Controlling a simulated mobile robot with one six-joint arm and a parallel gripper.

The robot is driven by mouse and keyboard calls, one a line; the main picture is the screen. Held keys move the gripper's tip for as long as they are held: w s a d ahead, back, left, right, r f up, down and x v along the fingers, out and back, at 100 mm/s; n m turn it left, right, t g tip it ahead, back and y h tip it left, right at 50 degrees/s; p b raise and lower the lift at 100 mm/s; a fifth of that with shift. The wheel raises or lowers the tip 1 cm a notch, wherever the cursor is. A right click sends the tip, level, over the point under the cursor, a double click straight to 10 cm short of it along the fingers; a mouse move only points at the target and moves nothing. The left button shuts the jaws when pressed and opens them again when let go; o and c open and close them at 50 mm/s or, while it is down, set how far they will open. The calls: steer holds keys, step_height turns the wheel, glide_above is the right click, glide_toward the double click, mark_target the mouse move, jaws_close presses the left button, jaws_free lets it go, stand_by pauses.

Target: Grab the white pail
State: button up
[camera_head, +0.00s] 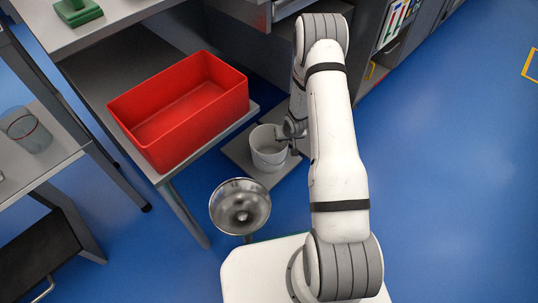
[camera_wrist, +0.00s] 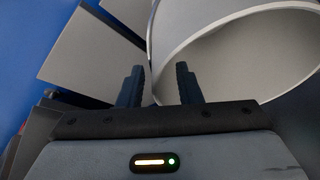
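The white pail (camera_head: 268,158) stands upright on a grey low platform, beside the red bin's table. In the wrist view, the pail's rim and pale inside (camera_wrist: 240,50) fill the upper right. My gripper (camera_head: 291,132) is at the right side of the pail's rim. In the wrist view, my gripper (camera_wrist: 158,72) has its two dark fingers apart. The pail's wall edge shows between them, with the left finger on the outer side and the right finger in front of the pail's inside. I cannot tell whether either finger touches the pail.
A red bin (camera_head: 184,143) sits on a grey table to the left. A shiny metal bowl on a stand (camera_head: 240,190) is in front of the pail. A glass container (camera_head: 26,128) is on a left shelf.

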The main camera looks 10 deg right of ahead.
steer(key=shift+x, duration=0.8)
steer(key=shift+r, duration=0.15)
steer(key=shift+c, duration=0.2)
jaws_close()
stand_by(0.4)
